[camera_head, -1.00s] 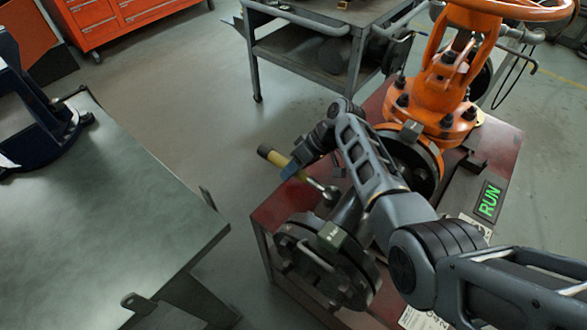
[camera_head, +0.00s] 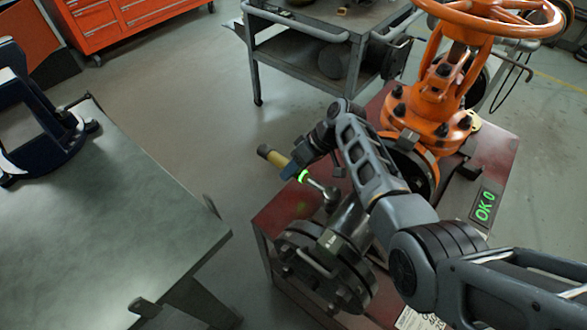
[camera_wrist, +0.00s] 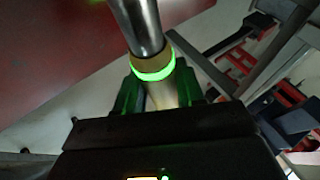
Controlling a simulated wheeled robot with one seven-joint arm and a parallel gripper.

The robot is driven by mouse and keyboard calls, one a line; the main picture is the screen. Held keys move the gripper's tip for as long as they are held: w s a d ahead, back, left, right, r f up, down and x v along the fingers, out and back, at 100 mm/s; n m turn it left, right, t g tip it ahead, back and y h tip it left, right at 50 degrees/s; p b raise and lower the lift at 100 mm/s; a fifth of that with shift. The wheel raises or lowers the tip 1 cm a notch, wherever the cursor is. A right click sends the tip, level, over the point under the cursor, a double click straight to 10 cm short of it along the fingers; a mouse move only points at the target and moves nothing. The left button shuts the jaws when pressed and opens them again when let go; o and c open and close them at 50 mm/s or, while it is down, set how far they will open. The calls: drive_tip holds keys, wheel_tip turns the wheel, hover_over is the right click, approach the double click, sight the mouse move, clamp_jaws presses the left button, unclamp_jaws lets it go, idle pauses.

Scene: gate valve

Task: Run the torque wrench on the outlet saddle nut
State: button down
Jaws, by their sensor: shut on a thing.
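The torque wrench (camera_head: 314,184) has a yellow handle and a steel shaft, with a bright green ring lit at the handle's end. My gripper (camera_head: 298,169) is shut on the handle, with the butt sticking out to the left. In the wrist view my fingers (camera_wrist: 160,92) flank the handle just below the glowing ring on the wrench (camera_wrist: 153,68). The wrench head (camera_head: 331,196) sits beside the grey pipe, low near the red stand. The saddle nut is hidden under the head, so I cannot see how they fit. A display (camera_head: 485,207) on the stand reads "OK 0" in green.
The orange gate valve (camera_head: 440,100) with its handwheel stands behind my arm. A bolted end flange (camera_head: 318,270) is in front. The red stand (camera_head: 285,198) carries the pipe. A steel table (camera_head: 120,225) is at left and a grey cart (camera_head: 300,45) behind, with open floor between.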

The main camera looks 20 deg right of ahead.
drive_tip(key=shift+r+p, duration=0.95)
drive_tip(key=shift+r, duration=0.45)
